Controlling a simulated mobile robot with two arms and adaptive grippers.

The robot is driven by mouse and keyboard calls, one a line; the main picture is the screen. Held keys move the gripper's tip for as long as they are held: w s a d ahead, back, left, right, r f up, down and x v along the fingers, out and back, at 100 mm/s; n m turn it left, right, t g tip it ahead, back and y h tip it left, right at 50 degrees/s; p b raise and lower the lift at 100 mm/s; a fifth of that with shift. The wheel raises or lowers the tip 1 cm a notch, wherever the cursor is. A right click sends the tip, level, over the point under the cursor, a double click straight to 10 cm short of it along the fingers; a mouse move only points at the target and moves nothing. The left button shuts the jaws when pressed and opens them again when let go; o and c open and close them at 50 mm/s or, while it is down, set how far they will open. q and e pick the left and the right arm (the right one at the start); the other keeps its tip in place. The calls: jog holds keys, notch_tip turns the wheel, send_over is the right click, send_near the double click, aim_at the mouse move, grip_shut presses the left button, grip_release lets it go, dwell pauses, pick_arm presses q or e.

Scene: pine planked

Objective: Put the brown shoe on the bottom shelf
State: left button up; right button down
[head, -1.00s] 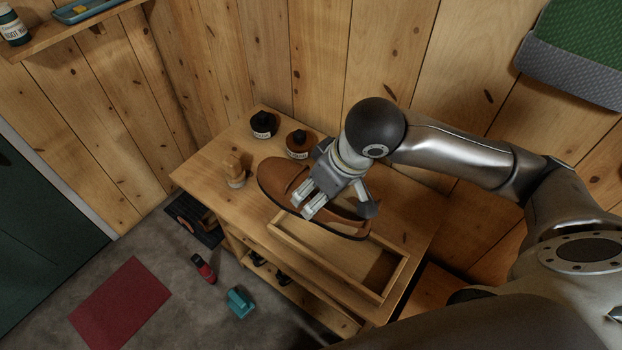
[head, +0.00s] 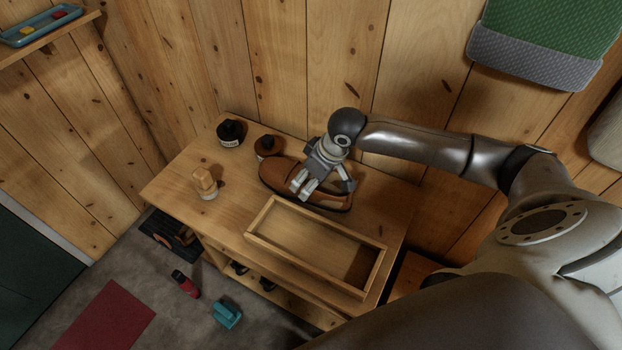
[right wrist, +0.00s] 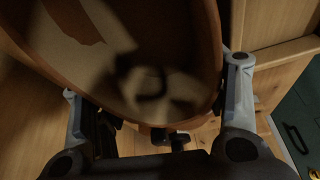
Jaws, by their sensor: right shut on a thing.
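The brown shoe (head: 276,175) is over the back part of the wooden bench top, behind the open wooden tray; I cannot tell whether it touches the top. My right gripper (head: 304,188) is shut on it near its middle. In the right wrist view the shoe (right wrist: 212,50) fills the upper middle between the two fingers (right wrist: 155,105), its dark opening facing the camera. The bench's lower shelf (head: 302,305) shows only in part under the top, with dark shoes (head: 240,268) on it. My left gripper is out of view.
The open tray (head: 315,222) takes up the bench's front right. On the floor lie a red-black bottle (head: 186,284), a teal object (head: 227,314), a red mat (head: 105,318) and a dark tray (head: 165,235) with something brown.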

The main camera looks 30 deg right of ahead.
jog(key=shift+f, duration=0.4)
jog(key=c, duration=0.7)
grip_release()
jog(key=shift+o, duration=0.7)
